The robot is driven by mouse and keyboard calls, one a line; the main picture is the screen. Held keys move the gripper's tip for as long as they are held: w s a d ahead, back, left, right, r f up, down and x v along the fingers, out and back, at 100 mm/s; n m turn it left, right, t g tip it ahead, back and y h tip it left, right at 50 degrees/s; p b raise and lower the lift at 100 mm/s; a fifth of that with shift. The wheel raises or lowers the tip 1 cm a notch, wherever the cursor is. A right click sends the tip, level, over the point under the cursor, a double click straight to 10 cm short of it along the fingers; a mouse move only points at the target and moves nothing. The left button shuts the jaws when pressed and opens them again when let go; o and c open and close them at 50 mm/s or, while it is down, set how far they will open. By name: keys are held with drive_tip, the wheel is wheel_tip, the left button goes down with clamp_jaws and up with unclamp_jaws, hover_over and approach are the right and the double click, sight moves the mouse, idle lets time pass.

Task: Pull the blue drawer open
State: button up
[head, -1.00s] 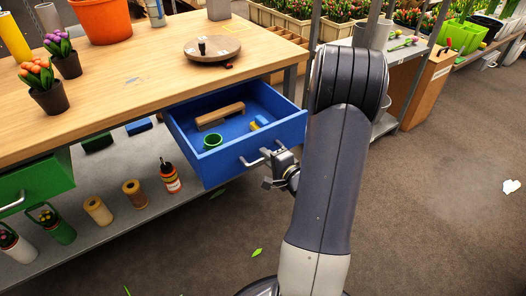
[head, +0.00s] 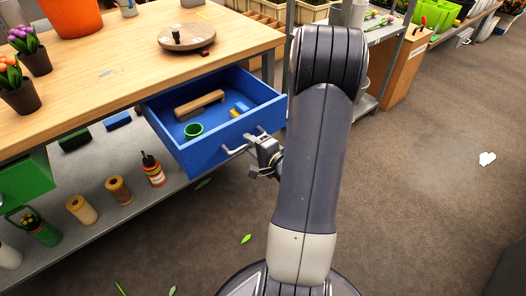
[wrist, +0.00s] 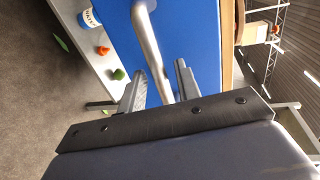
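The blue drawer (head: 208,156) stands well out from under the wooden table in the head view. Its metal bar handle (head: 236,150) is on the front face. My gripper (head: 256,158) is at the right end of this handle. In the wrist view, the handle (wrist: 150,45) runs between my two fingers (wrist: 160,80). A gap shows between the bar and the right finger, and the fingers look apart around it. Contact with the left finger is hard to tell. Inside the drawer are a wooden block (head: 199,104), a green cup (head: 193,130) and small blue and yellow items.
The wooden table (head: 90,85) carries potted tulips (head: 20,92) and a round turntable (head: 187,37). A green drawer (head: 25,184) juts out at the left. Bottles and rolls stand on the lower shelf (head: 105,225). The floor at right is open.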

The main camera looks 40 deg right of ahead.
drive_tip(key=p+v, duration=0.2)
drive_tip(key=v, duration=0.7)
drive_tip(key=shift+s, duration=0.25)
drive_tip(key=shift+w, duration=0.1)
drive_tip(key=shift+b+x, duration=1.25)
drive_tip(key=shift+x, duration=4.05)
drive_tip(key=shift+r, duration=0.1)
